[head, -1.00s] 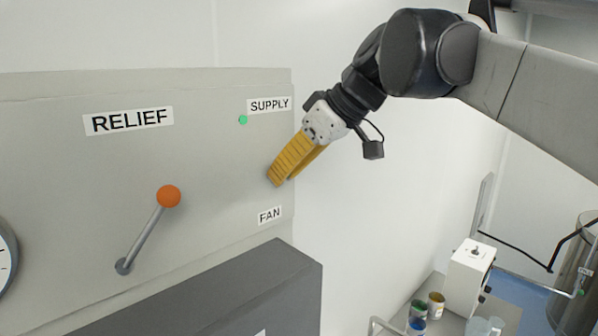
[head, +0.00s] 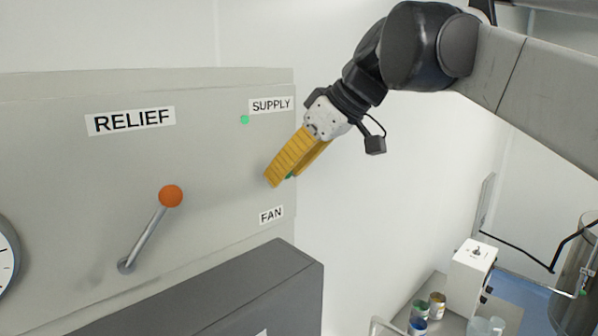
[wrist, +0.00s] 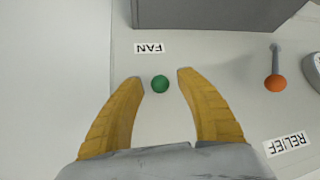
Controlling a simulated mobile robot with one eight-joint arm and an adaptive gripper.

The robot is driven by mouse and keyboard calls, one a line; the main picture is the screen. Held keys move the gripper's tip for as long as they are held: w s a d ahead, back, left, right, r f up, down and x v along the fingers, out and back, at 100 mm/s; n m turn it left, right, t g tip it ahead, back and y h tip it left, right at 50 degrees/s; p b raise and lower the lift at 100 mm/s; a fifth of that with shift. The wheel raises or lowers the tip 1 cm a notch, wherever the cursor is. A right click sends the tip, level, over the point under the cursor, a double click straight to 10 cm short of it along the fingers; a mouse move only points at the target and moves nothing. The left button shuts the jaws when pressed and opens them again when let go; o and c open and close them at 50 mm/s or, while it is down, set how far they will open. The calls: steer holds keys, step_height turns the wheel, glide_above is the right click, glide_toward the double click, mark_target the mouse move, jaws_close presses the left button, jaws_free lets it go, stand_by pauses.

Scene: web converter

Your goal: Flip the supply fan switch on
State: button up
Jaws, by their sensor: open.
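My gripper (head: 280,178) is at the right part of the grey panel (head: 60,150), between the SUPPLY label (head: 271,105) and the FAN label (head: 271,214). Its two yellow fingers are open. In the wrist view, a round green knob (wrist: 160,84) shows between the fingertips of my gripper (wrist: 160,80), just off the FAN label (wrist: 149,48). The fingers look apart from it on both sides. In the head view the fingers hide most of this knob; a bit of green shows beside them. A small green light (head: 245,119) is by the SUPPLY label.
A lever with an orange ball (head: 171,196) stands out from the panel under the RELIEF label (head: 131,121). A dark grey box (head: 230,295) juts out below the panel. A gauge (head: 6,257) is at the left edge. The white wall right of the panel is bare.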

steer(key=v, duration=1.1)
steer(key=shift+s+d+r, duration=0.2)
steer(key=shift+d+r, duration=0.05)
steer(key=s+d+f+m+t+h+b, duration=0.1)
steer(key=s+d+f+m+b, duration=0.3)
steer(key=f+b, duration=1.2)
steer(key=s+d+f+m+t+h+b, duration=0.1)
steer(key=s+d+f+m+h+b, duration=0.3)
steer(key=f+b, duration=1.1)
steer(key=s+d+f+m+t+h+b, duration=0.2)
steer(key=s+d+f+m+b, duration=0.2)
steer(key=f, duration=5.1)
steer(key=s+d+b, duration=0.3)
steer(key=d+b, duration=0.4)
steer(key=b, duration=0.5)
steer(key=shift+f+m+b, duration=0.25)
steer(key=shift+m+b, duration=0.05)
steer(key=shift+b, duration=0.05)
